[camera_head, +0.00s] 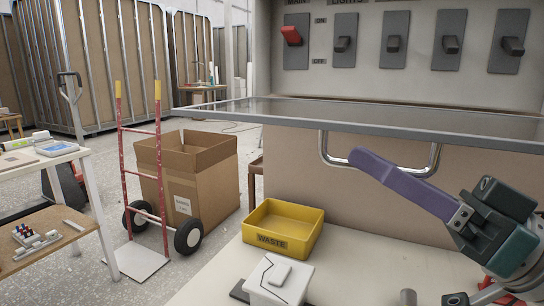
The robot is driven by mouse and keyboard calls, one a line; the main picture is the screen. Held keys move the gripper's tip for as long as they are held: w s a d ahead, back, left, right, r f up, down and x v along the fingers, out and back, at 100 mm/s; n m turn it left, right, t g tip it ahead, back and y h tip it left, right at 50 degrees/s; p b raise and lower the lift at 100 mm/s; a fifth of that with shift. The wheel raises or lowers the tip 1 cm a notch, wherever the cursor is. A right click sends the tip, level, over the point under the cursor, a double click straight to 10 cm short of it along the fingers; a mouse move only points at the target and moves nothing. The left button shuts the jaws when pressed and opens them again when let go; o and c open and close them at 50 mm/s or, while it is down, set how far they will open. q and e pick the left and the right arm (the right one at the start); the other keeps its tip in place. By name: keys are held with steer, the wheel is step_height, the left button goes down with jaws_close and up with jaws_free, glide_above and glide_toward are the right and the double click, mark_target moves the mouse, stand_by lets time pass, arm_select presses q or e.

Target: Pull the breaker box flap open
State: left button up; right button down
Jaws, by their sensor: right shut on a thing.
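The breaker box flap (300,106) is a clear panel with a grey frame. It juts out towards me, nearly level, below the row of switches, so it stands swung away from the box front. Its U-shaped metal handle (326,150) hangs under the front edge. My right gripper (358,158), with long purple fingers, comes in from the lower right and is shut on the handle; the fingers hide part of the handle's lower bar. My left gripper is out of view.
The breaker panel (420,78) carries a red switch (291,36) and several dark ones. Below stand a yellow waste bin (284,231) and a white box (278,280) on a pale worktop (372,270). A hand truck (122,165) and cardboard box (190,170) stand left.

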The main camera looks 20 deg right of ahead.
mark_target(386, 125)
step_height(386, 125, up, 3)
steer(key=m+p, duration=0.1)
steer(key=p, duration=0.1)
steer(key=m+h+p, duration=0.1)
steer(key=p, duration=0.1)
steer(key=shift+s+a+r+m, duration=0.15)
steer(key=shift+m, duration=0.15)
steer(key=shift+f, duration=0.2)
steer(key=c, duration=0.9)
jaws_free()
steer(key=b+v, duration=0.1)
steer(key=v, duration=0.9)
steer(key=shift+a+f, duration=0.1)
